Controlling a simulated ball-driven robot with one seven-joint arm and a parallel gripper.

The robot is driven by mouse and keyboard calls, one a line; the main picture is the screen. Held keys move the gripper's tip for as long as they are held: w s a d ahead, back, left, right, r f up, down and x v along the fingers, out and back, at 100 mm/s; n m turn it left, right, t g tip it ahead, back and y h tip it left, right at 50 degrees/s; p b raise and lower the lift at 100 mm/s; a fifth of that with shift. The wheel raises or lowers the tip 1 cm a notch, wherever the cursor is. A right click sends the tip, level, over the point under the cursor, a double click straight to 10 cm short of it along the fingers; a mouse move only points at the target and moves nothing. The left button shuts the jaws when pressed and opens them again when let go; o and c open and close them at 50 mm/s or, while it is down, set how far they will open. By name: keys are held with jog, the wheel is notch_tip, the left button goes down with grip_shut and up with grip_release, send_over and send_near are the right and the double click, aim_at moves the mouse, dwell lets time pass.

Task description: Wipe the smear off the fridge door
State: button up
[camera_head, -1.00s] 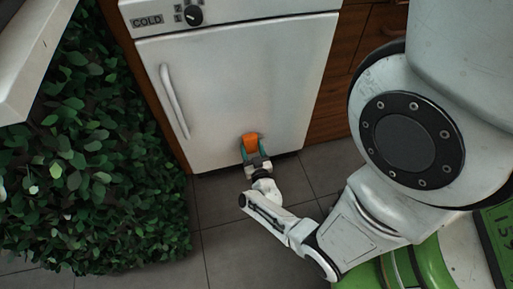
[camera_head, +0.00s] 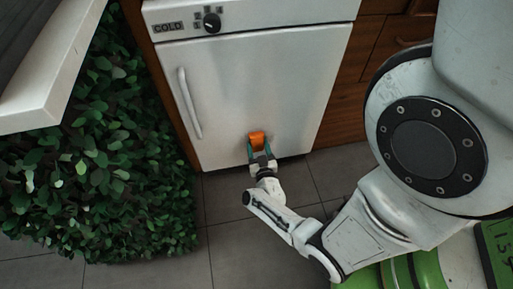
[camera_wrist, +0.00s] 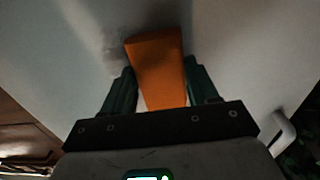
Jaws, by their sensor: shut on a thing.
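The white fridge door (camera_head: 250,80) fills the upper middle of the head view and spans the wrist view (camera_wrist: 240,50). My gripper (camera_head: 259,152) is low in front of the door. It is shut on an orange block-like wiper (camera_head: 257,138), whose far end is at or very near the door; contact is not clear. In the wrist view, the orange wiper (camera_wrist: 157,65) sits between my two dark green fingers (camera_wrist: 157,88). A faint grey smear (camera_wrist: 113,42) shows on the door left of the wiper's tip. I cannot make out the smear in the head view.
A vertical door handle (camera_head: 188,103) is on the door's left side, with a control knob (camera_head: 211,23) above the door. A leafy hedge (camera_head: 90,180) stands left and wooden cabinets (camera_head: 345,100) right. Grey tiled floor (camera_head: 235,245) is clear in front.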

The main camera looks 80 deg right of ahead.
aim_at(269, 137)
jog(key=shift+s+d+b, duration=0.35)
jog(key=shift+s+d, duration=0.3)
jog(key=shift+s, duration=0.85)
jog(key=shift+s+d+b, duration=0.4)
jog(key=shift+s+d, duration=0.25)
jog(key=shift+s, duration=0.9)
jog(key=shift+s+d+b, duration=0.35)
jog(key=shift+s+d, duration=0.3)
jog(key=shift+s, duration=0.85)
jog(key=shift+w+a+r+p, duration=0.1)
jog(key=shift+w+a+p, duration=0.15)
jog(key=shift+w, duration=0.5)
jog(key=shift+w+a+r+p, duration=0.15)
jog(key=shift+w+p, duration=0.1)
jog(key=shift+w, duration=0.55)
jog(key=shift+w+a+f+p, duration=0.1)
jog(key=shift+w+a+p, duration=0.15)
jog(key=shift+w, duration=0.5)
jog(key=shift+w+a+p, duration=0.25)
jog(key=shift+w+a, duration=0.2)
jog(key=shift+w, duration=0.5)
jog(key=shift+w+a+p, duration=0.2)
jog(key=shift+w+a, duration=0.2)
jog(key=shift+w, duration=0.5)
jog(key=shift+w+a+p, duration=0.25)
jog(key=shift+w+a, duration=0.2)
jog(key=shift+w, duration=0.5)
jog(key=shift+s, duration=0.1)
jog(key=shift+p+v, duration=0.5)
jog(key=shift+v, duration=2.7)
